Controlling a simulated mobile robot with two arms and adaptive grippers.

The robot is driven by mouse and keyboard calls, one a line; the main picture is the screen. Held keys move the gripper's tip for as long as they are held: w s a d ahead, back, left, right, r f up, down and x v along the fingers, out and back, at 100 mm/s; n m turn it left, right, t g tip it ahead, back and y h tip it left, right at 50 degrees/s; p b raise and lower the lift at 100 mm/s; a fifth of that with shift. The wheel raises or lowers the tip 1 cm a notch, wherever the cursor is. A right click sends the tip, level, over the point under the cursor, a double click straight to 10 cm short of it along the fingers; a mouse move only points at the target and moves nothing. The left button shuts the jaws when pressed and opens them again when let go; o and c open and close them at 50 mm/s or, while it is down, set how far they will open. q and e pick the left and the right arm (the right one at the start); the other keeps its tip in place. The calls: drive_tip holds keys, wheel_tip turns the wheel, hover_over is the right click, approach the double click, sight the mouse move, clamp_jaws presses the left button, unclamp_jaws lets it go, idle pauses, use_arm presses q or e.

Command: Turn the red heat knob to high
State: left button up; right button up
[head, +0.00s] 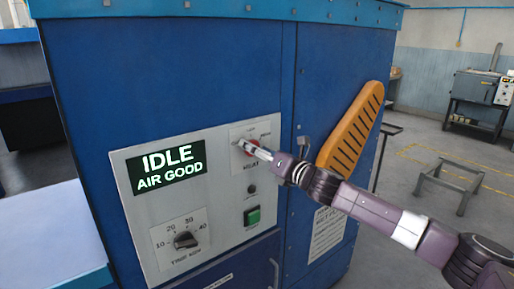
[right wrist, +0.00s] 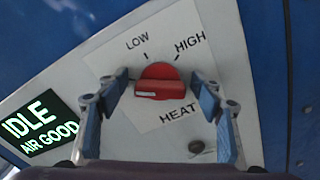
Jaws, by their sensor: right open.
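The red heat knob (right wrist: 158,84) sits on a white label plate (right wrist: 185,45) printed LOW, HIGH and HEAT. The white mark on its grip bar lies at the left end, away from the LOW and HIGH ticks. My right gripper (right wrist: 160,78) is open, with one finger on each side of the knob; I cannot tell whether either finger touches it. In the head view my right gripper (head: 254,149) reaches in from the right and partly hides the knob (head: 248,145). My left gripper is not in view.
The grey control panel (head: 225,180) carries a display (head: 166,173) reading IDLE, AIR GOOD. Below are a black timer knob (head: 186,241) and a green button (head: 253,216). An orange slotted guard (head: 352,130) stands out at the blue machine's right side, close to my arm.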

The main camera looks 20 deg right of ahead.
drive_tip(key=shift+c, duration=0.3)
drive_tip(key=c, duration=1.1)
